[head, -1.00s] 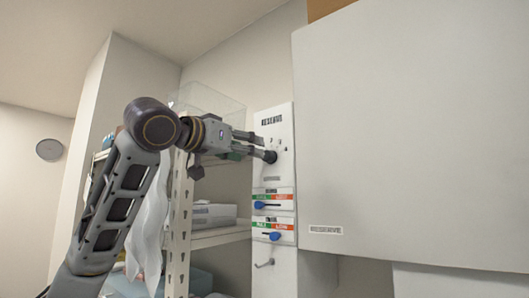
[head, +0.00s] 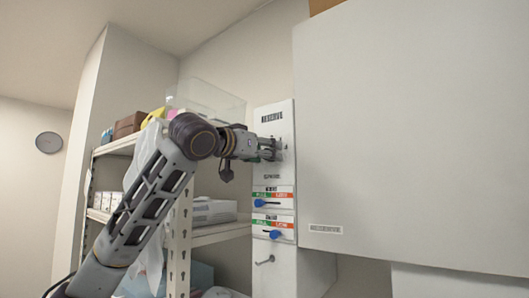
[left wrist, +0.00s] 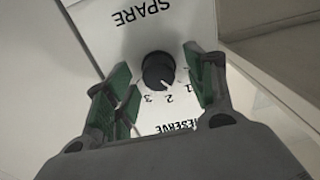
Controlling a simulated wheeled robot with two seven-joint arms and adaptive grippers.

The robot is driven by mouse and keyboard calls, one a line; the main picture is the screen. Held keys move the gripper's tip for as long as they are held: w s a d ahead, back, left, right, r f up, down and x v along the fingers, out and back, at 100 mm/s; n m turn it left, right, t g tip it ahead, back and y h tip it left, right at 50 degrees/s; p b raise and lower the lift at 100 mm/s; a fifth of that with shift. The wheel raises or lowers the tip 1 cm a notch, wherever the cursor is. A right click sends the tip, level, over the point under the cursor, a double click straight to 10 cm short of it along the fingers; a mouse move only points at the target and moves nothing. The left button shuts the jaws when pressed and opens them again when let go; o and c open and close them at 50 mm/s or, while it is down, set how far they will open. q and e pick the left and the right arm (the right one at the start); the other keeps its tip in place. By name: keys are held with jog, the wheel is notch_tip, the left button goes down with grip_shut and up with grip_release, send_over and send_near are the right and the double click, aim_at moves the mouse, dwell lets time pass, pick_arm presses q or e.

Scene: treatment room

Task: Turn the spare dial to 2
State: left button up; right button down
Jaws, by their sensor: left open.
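The spare dial (left wrist: 158,70) is a round black knob on a white wall panel (head: 273,108). In the left wrist view, the SPARE label and the numbers 1, 2 and 3 appear upside down. The dial's white mark points close to the 2, slightly toward the 1. My left gripper (left wrist: 163,85) is open, its green-padded fingers on either side of the dial with a gap on each side. In the head view my left gripper (head: 271,150) is at the panel and hides the dial. My right gripper is in neither view.
Below the dial are two sliders with blue knobs, upper (head: 259,203) and lower (head: 275,234), and a hook (head: 265,261). A large white cabinet (head: 420,130) stands out to the right. A shelf rack (head: 179,240) with boxes stands left, close to my arm.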

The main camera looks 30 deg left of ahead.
pick_arm(q)
jog(key=shift+c, duration=0.3)
jog(key=c, duration=1)
jog(key=shift+m, duration=0.5)
jog(key=shift+d+m+p, duration=0.15)
jog(key=shift+m+p, duration=0.5)
jog(key=shift+m, duration=2.25)
jog(key=o, duration=1.1)
jog(key=shift+c, duration=0.2)
